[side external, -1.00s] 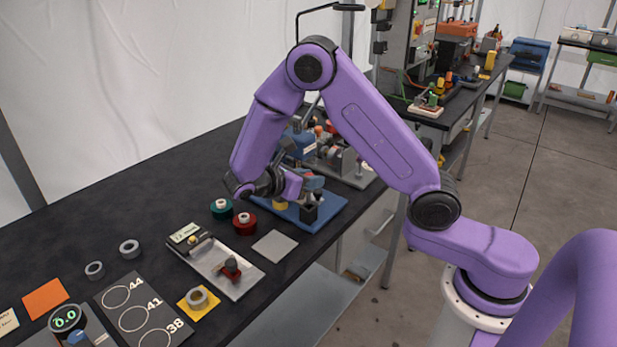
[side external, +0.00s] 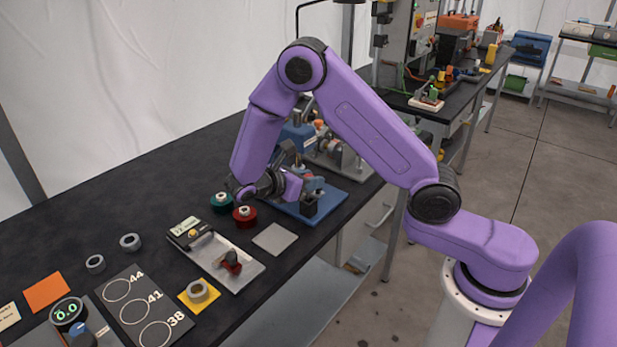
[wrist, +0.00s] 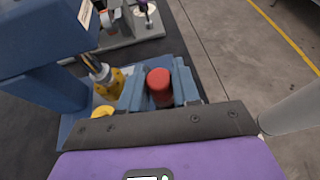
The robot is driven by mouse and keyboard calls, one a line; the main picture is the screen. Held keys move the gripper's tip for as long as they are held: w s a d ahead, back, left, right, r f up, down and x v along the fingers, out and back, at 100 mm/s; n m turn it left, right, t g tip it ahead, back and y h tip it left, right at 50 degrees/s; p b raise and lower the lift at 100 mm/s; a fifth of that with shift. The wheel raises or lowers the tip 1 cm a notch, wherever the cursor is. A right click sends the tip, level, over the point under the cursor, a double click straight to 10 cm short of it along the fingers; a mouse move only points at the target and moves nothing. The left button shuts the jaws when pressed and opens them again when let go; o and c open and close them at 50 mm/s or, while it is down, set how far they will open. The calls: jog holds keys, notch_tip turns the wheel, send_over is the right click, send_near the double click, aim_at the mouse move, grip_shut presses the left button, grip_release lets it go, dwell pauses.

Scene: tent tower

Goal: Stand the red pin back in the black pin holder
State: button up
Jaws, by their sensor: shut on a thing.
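My gripper (wrist: 159,91) is shut on the red pin (wrist: 159,84). The pin's round red top shows between the two blue-grey fingers in the wrist view. In the side view my gripper (side external: 312,184) is over the blue base plate (side external: 333,203), and the fingers hide the pin. The black pin holder (side external: 310,208) stands on that plate, just below the fingers. I cannot tell whether the pin's lower end is in the holder or above it; the holder is hidden in the wrist view.
A tall blue fixture (wrist: 40,60) stands close to the left of my fingers, with yellow parts (wrist: 104,112) beside it. Red (side external: 244,216) and green (side external: 221,201) round pieces, a grey square (side external: 275,238) and a metal tray (side external: 243,270) lie nearby. The bench's far left is clear.

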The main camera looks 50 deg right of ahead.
jog(key=shift+f, duration=1.35)
jog(key=o, duration=1.1)
jog(key=v, duration=1.7)
jog(key=shift+a, duration=0.2)
jog(key=shift+s+r, duration=0.1)
jog(key=shift+r, duration=0.05)
